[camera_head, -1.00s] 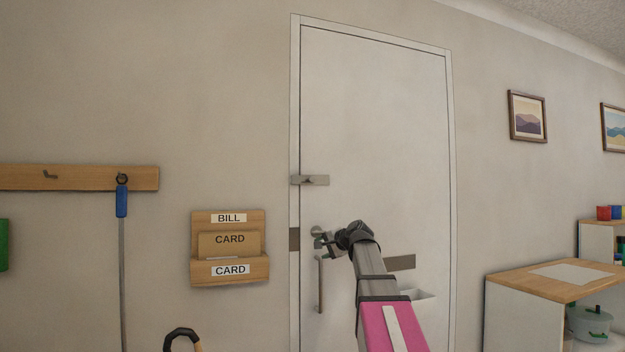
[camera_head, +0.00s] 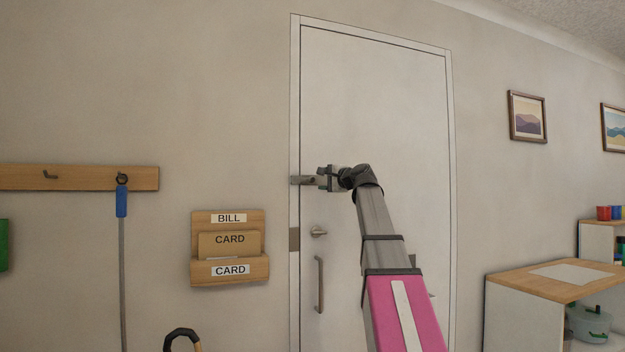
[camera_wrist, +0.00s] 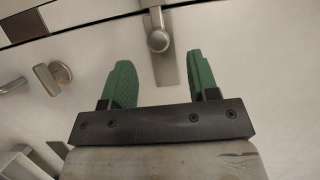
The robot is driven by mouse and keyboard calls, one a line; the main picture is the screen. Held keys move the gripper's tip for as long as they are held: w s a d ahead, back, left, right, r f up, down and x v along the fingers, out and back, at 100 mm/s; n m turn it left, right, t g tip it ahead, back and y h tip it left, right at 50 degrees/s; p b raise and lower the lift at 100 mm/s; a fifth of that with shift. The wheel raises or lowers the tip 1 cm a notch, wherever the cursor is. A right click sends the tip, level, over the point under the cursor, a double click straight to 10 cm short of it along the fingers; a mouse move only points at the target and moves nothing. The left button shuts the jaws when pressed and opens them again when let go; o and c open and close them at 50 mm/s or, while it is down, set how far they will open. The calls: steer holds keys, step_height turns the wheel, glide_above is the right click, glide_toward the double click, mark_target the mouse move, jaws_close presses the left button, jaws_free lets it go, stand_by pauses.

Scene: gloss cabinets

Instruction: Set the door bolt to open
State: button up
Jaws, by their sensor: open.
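The door bolt (camera_head: 303,180) is a grey metal bar on the left edge of the white door (camera_head: 400,130), at the seam with the frame. In the wrist view the bolt's plate (camera_wrist: 167,70) shows with a round knob (camera_wrist: 158,40). The bar runs up across the door seam. My gripper (camera_head: 323,177) is at the bolt's right end and hides part of it. In the wrist view my gripper (camera_wrist: 162,68) is open, its green fingers on either side of the plate. The knob appears between and just beyond the fingertips; contact cannot be told.
Below the bolt are a thumb-turn (camera_head: 318,232) and a vertical pull handle (camera_head: 320,284); the thumb-turn also shows in the wrist view (camera_wrist: 52,77). A wooden letter rack (camera_head: 229,272) hangs on the wall left of the door. A wood-topped cabinet (camera_head: 550,280) stands at right.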

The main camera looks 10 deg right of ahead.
mark_target(313, 179)
steer(key=x, duration=0.6)
steer(key=shift+w+a, duration=0.15)
steer(key=shift+w, duration=0.1)
